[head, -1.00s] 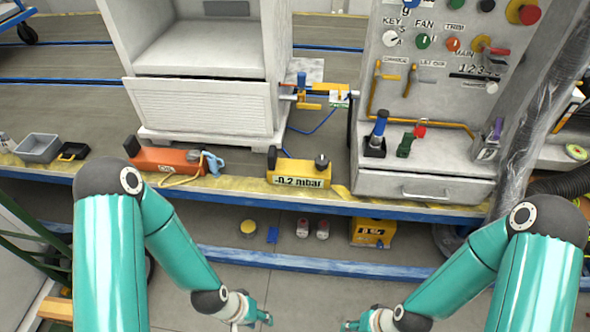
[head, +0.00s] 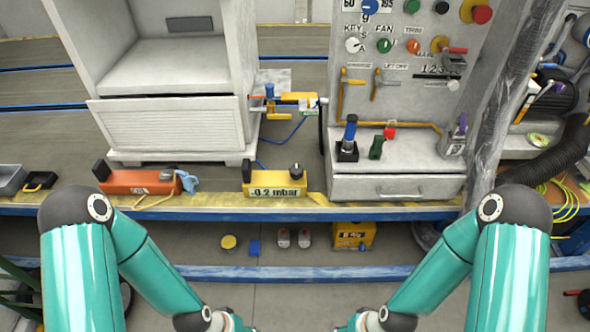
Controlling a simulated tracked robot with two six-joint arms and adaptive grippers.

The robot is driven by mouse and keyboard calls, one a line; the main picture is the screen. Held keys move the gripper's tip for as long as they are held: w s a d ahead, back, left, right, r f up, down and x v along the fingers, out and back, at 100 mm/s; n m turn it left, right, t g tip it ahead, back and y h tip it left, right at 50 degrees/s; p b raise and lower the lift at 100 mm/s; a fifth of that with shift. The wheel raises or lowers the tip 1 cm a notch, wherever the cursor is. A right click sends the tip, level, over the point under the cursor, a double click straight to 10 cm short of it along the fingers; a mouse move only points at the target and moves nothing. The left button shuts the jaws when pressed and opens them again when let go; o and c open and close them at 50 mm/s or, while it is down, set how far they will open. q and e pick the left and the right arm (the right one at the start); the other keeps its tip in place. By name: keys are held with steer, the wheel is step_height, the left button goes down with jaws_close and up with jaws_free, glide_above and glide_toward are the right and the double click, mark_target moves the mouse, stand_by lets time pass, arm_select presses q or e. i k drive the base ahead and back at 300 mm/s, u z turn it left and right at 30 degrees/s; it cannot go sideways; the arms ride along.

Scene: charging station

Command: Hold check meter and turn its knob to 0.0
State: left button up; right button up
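The check meter (head: 275,183) is a yellow box near the front edge of the bench, with a label reading -0.2 mbar on its front. A dark knob (head: 296,170) stands on its top right, and a black block rises at its top left. My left gripper (head: 240,326) is at the bottom edge of the head view, mostly cut off, below and in front of the bench. My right gripper (head: 350,326) is also mostly cut off at the bottom edge. Both are well apart from the meter. I cannot tell whether their fingers are open.
An orange device (head: 140,182) with a blue clip lies left of the meter. A grey drawer unit (head: 395,187) stands to the right, below the switch panel (head: 405,75). A white cabinet (head: 170,130) stands behind. The blue bench edge (head: 230,211) runs across the front.

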mark_target(296, 171)
steer(key=u, duration=0.5)
steer(key=i, duration=1.35)
steer(key=z, duration=0.5)
